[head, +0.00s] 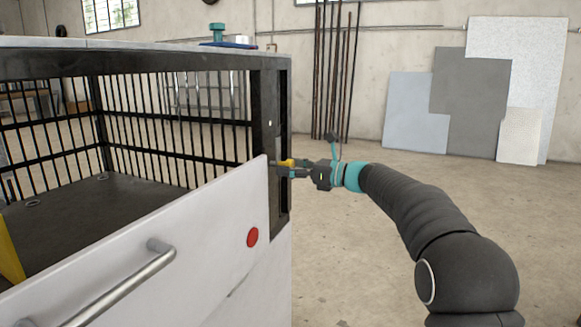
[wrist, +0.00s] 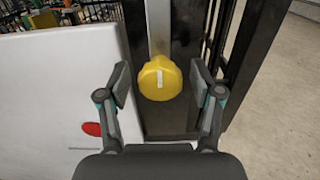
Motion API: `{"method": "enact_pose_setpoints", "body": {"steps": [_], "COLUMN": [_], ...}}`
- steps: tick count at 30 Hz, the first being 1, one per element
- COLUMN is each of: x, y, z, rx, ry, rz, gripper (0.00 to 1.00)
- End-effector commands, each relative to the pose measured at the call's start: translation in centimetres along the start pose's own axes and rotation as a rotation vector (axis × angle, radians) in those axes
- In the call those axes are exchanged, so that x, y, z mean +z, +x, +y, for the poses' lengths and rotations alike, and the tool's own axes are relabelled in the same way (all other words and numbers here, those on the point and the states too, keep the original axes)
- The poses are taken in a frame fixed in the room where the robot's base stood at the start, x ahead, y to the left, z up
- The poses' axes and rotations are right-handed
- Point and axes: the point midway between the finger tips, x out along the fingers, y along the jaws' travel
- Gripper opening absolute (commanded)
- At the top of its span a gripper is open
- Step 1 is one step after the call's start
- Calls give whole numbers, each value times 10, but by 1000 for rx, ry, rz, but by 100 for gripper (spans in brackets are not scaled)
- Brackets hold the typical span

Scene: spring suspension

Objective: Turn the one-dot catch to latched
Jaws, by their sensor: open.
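A yellow rounded knob (wrist: 153,88), with a short white bar mark on its face, sits on a dark metal post. I take it for the catch; no single dot on it can be made out. It also shows in the head view (head: 286,162), partly hidden by my gripper. My gripper (wrist: 160,84) is open, with one finger on each side of the knob and visible gaps to both. In the head view my gripper (head: 291,171) reaches the post from the right. Whether the catch is latched cannot be told.
A white panel (head: 190,235) with a metal bar handle (head: 120,285) and a red round spot (head: 252,237) stands left of the post. The black barred cage (head: 165,117) is behind it. Open floor (head: 350,250) lies to the right.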

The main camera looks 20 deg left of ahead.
Motion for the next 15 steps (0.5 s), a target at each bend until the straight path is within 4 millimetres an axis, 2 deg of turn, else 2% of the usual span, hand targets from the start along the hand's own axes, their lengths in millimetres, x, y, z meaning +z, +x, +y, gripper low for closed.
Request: {"method": "enact_pose_setpoints", "body": {"steps": [9, 10, 15], "x": [0, 0, 0], "y": [3, 3, 3], "z": [0, 0, 0], "rx": [-1, -1, -1], "ry": [0, 0, 0], "rz": [0, 0, 0], "gripper": [66, 63, 21]}}
